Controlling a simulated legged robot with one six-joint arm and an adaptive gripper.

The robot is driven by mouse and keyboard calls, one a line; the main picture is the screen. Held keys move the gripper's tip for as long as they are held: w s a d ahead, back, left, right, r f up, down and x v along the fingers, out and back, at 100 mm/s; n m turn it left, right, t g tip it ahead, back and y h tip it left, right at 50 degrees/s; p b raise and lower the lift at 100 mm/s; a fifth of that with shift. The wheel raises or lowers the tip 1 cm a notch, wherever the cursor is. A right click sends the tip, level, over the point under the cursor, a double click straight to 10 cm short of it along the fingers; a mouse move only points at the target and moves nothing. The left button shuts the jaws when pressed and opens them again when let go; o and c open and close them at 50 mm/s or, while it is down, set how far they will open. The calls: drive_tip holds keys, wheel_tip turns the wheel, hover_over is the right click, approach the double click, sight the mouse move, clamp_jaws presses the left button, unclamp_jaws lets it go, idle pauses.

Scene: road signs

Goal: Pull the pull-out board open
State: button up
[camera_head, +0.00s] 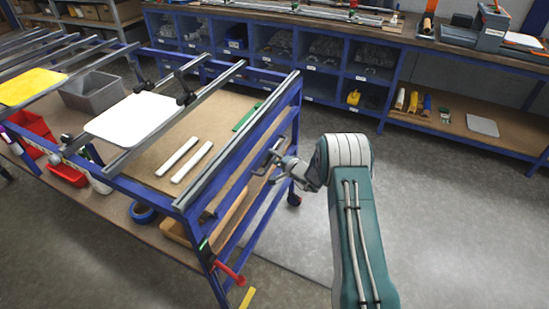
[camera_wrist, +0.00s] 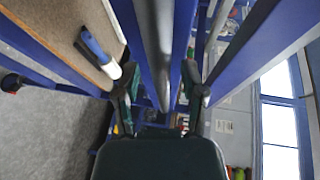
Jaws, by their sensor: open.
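A blue-framed bench with metal rails across its top (camera_head: 225,120) stands left of my arm. A tan board (camera_head: 233,102) lies beneath the rails, with two white strips and a green strip on it; I cannot tell from this view whether it is the pull-out board. My gripper (camera_head: 270,157) is at the bench's right side, close to the blue frame. In the wrist view my gripper (camera_wrist: 157,88) has its fingers apart, with a grey bar and blue frame members showing between them. Whether the fingers touch them is unclear.
A white plate (camera_head: 132,116) and a yellow plate (camera_head: 30,87) lie on the rails. Red bins (camera_head: 66,174) and a blue tape roll (camera_head: 143,212) sit on the lower shelf. Blue shelving (camera_head: 275,45) stands behind. The floor right of my arm (camera_head: 450,210) is clear.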

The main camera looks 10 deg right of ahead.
drive_tip(key=shift+a, duration=0.1)
clamp_jaws()
drive_tip(key=shift+s, duration=0.1)
drive_tip(key=s+d, duration=0.9)
drive_tip(key=d, duration=0.4)
drive_tip(key=s+d, duration=1)
drive_tip(key=d, duration=0.3)
drive_tip(key=shift+s+d, duration=0.2)
drive_tip(key=shift+d, duration=0.2)
drive_tip(key=shift+f, duration=0.1)
unclamp_jaws()
drive_tip(key=shift+w+d, duration=0.1)
